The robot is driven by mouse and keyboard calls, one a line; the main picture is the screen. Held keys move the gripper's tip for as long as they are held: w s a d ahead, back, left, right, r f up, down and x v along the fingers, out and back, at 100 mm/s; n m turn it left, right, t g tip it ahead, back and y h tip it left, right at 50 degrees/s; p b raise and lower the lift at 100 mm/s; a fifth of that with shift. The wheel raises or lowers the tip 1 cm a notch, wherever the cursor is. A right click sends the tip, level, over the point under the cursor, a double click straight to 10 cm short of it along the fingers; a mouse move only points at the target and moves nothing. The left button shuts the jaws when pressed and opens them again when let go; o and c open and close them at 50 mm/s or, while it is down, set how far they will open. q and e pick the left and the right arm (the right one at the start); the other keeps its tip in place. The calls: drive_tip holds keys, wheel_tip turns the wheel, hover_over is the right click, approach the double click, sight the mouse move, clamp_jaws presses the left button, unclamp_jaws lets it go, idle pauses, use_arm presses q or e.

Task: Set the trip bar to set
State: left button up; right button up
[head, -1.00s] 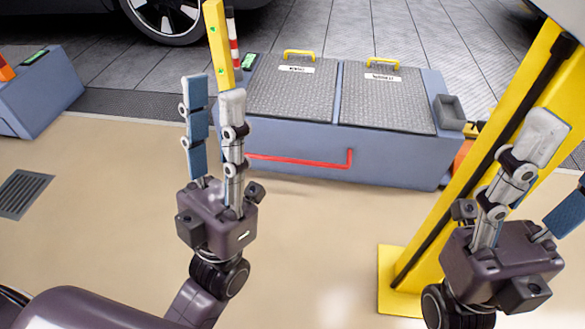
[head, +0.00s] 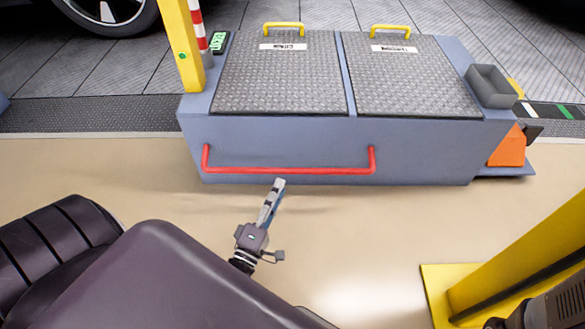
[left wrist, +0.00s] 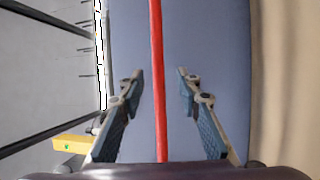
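The trip bar is a red bar (head: 290,171) with bent ends on the front face of a blue-grey box (head: 430,150). In the left wrist view the red bar (left wrist: 156,60) runs up the picture between the two spread fingers of my left gripper (left wrist: 161,72). The fingers are open, with a gap on both sides of the bar. How deep the bar lies between them I cannot tell. My right gripper is not in view.
Two tread-plate lids (head: 282,75) with yellow handles top the box. A yellow post (head: 183,45) stands at its left end, and a grey tray (head: 492,86) and orange wedge (head: 508,147) at its right. A yellow stand (head: 520,262) is at lower right. Floor before the box is clear.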

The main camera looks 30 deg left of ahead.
sight(288, 171)
use_arm(q)
drive_tip(key=b+x, duration=0.2)
drive_tip(key=x, duration=0.4)
drive_tip(key=shift+w+b, duration=0.1)
drive_tip(key=shift+b, duration=0.2)
drive_tip(key=shift+w+r, duration=0.2)
drive_tip(key=shift+w, duration=0.25)
drive_tip(key=shift+c, duration=0.3)
clamp_jaws()
